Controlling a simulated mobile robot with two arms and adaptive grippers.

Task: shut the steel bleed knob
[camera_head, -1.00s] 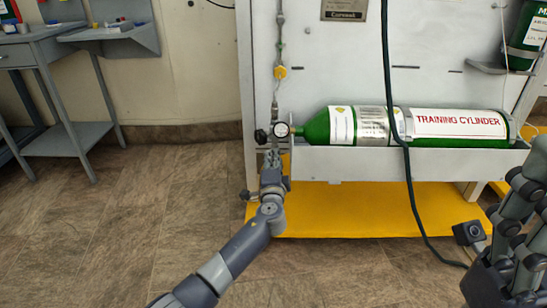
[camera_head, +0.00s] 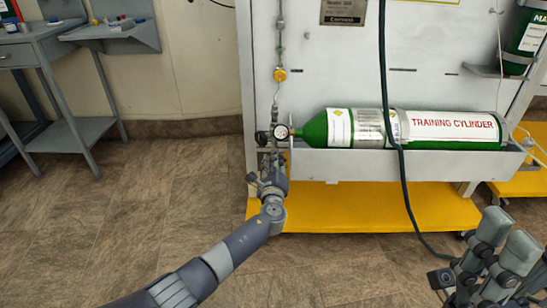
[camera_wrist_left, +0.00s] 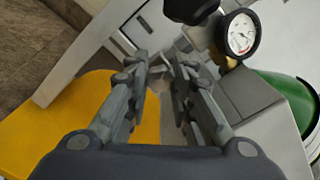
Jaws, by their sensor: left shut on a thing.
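The steel bleed knob is mostly hidden between my left fingertips; I cannot make out its outline. My left gripper (camera_head: 270,152) is at the fittings just below the pressure gauge (camera_head: 281,132), left of the green training cylinder (camera_head: 340,127). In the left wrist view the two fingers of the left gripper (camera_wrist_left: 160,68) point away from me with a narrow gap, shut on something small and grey. The gauge (camera_wrist_left: 240,34) is to the upper right there, beside a black knob (camera_wrist_left: 190,8). My right gripper (camera_head: 490,260) is at the lower right, away from the panel; its jaw is unclear.
The cylinder lies in a grey trough (camera_head: 400,165) on a pale panel. A dark hose (camera_head: 399,170) hangs in front of it. A yellow base (camera_head: 350,208) is below. A grey workbench (camera_head: 75,133) stands at the left; the floor between is clear.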

